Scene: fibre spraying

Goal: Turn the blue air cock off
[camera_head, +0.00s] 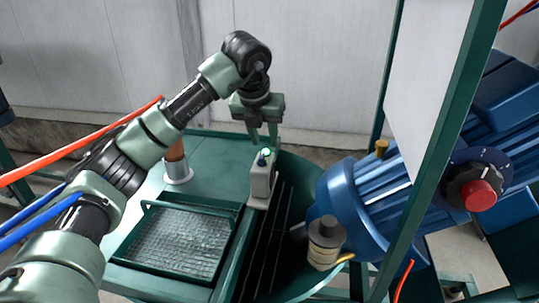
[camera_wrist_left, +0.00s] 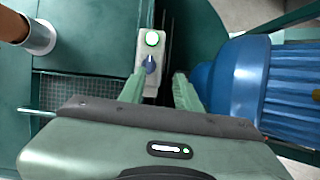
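The blue air cock, a small blue knob (camera_wrist_left: 150,64), sits on a pale control box (camera_wrist_left: 143,43) below a green-lit round button (camera_wrist_left: 152,38). In the head view the box (camera_head: 261,182) stands upright on the green machine, and the knob is a tiny blue spot (camera_head: 262,160). My left gripper (camera_head: 262,138) points down just above and behind the box. In the left wrist view its two fingers (camera_wrist_left: 160,82) are apart with nothing held between them. The knob lies ahead of the fingertips, nearer the left finger; I cannot tell whether they touch it. My right gripper is not in view.
A mesh tray (camera_head: 178,240) lies left of the box. A large blue motor (camera_head: 365,195) and a cream-and-grey cylinder (camera_head: 325,243) stand to the right. A green frame post (camera_head: 440,140) rises further right, near a red knob (camera_head: 480,195). A copper-coloured pipe (camera_head: 175,160) stands behind left.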

